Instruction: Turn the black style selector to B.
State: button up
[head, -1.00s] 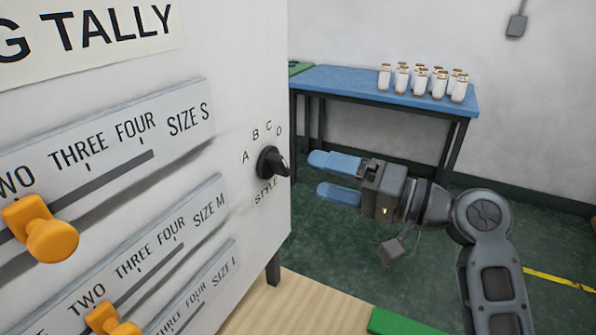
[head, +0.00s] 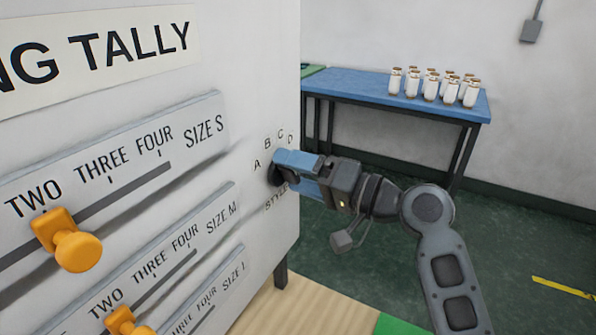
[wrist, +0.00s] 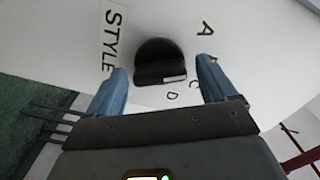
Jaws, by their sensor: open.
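The black style selector (head: 274,173) is a round knob on the right part of the white panel (head: 262,215), above the word STYLE and below the letters A, B, C and D. In the wrist view the selector (wrist: 158,60) shows a raised grip bar with a white mark at its right end. I cannot tell for sure which letter the mark points to. My gripper (head: 287,170) is open at the selector, its blue fingers partly hiding it. In the wrist view the fingers of my gripper (wrist: 158,72) stand either side of the knob, with a gap on each side.
Orange slider knobs (head: 76,243) stick out from the SIZE scales at the left of the panel. A blue table (head: 365,90) with several white bottles (head: 432,87) stands behind. The green floor (head: 400,275) to the right looks clear.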

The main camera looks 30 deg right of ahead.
jog(key=shift+c, duration=0.4)
jog(key=c, duration=0.9)
jog(key=shift+r+m+p, duration=0.1)
jog(key=shift+m+p, duration=0.3)
jog(key=shift+p, duration=0.1)
jog(key=shift+m+p, duration=0.45)
jog(key=shift+m, duration=0.25)
jog(key=shift+f, duration=0.2)
jog(key=o, duration=1)
